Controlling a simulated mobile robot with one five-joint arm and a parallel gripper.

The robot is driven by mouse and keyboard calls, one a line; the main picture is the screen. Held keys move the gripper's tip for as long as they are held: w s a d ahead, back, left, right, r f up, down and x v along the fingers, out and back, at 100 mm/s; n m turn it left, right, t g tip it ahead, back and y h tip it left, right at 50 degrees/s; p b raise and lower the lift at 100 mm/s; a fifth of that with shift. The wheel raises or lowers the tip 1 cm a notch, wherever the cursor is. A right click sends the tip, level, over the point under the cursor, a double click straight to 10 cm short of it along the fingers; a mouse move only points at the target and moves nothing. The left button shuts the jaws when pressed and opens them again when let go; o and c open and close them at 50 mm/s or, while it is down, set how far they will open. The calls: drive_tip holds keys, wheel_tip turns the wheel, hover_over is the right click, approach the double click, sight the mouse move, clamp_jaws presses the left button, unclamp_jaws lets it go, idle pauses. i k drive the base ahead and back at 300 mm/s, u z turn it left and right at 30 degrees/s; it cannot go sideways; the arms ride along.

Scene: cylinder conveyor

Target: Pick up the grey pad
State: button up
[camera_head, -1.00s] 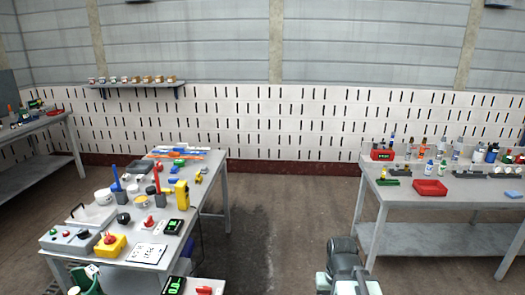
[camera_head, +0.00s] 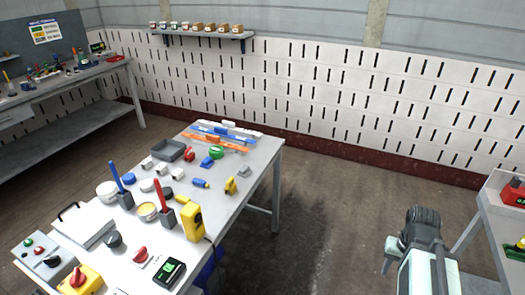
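A small grey piece (camera_head: 244,172), possibly the grey pad, lies near the right edge of the near workbench (camera_head: 232,205). It is too small to tell for sure. A dark grey shallow tray (camera_head: 170,151) sits further left on the same bench. Part of my own arm shows at the lower right, over the floor and well apart from the bench. No gripper fingers show, so I cannot see what my gripper holds.
The bench is crowded: a yellow device (camera_head: 192,221), a red-handled brush in a holder (camera_head: 167,217), a white-lidded box (camera_head: 84,226) and several small parts. A second bench (camera_head: 500,215) stands at the right edge. The floor between the benches (camera_head: 330,215) is clear.

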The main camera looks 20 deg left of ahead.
sight(245, 171)
drive_tip(key=z, duration=0.05)
drive_tip(key=i, duration=2.7)
drive_tip(key=u, duration=4.6)
drive_tip(key=i, duration=0.55)
drive_tip(key=u, duration=0.15)
